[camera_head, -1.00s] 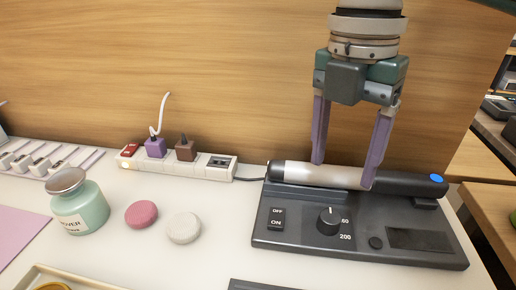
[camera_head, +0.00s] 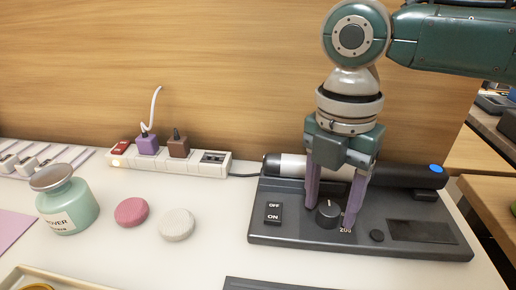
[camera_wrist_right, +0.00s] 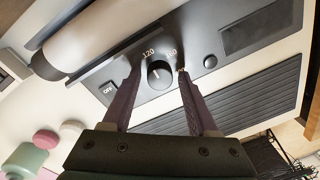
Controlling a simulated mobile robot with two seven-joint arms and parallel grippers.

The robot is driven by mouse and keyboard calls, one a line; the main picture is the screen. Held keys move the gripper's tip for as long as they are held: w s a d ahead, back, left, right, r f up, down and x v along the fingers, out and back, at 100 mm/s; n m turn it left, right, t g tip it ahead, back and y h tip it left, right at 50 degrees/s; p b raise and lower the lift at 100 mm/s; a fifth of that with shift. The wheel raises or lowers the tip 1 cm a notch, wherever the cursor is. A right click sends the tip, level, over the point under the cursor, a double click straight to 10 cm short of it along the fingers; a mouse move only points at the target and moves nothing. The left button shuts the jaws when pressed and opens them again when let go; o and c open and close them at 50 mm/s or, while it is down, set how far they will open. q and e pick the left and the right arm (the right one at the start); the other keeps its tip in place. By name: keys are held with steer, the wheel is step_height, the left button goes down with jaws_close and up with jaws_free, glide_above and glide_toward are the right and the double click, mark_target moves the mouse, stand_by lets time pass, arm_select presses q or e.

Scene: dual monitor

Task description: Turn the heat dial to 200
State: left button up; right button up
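The heat dial (camera_head: 327,211) is a round black knob on the dark grey base unit (camera_head: 270,237). A "200" label shows at its lower right, partly covered by a finger. In the right wrist view the dial (camera_wrist_right: 159,74) has a "120" label at its upper left and another number at its upper right. My right gripper (camera_head: 330,216) is open, its purple fingers on either side of the dial, with gaps visible beside the knob in the right wrist view (camera_wrist_right: 158,80). Whether either finger touches it is unclear. My left gripper is out of view.
An OFF/ON switch (camera_head: 273,213) is left of the dial, and a small black knob (camera_head: 377,236) and dark panel (camera_head: 424,231) are right. A black and silver cylinder (camera_head: 399,176) lies behind. A power strip (camera_head: 209,167) and jar (camera_head: 68,208) stand further left.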

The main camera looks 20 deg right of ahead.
jaws_close()
steer(key=shift+r, duration=0.1)
stand_by(0.3)
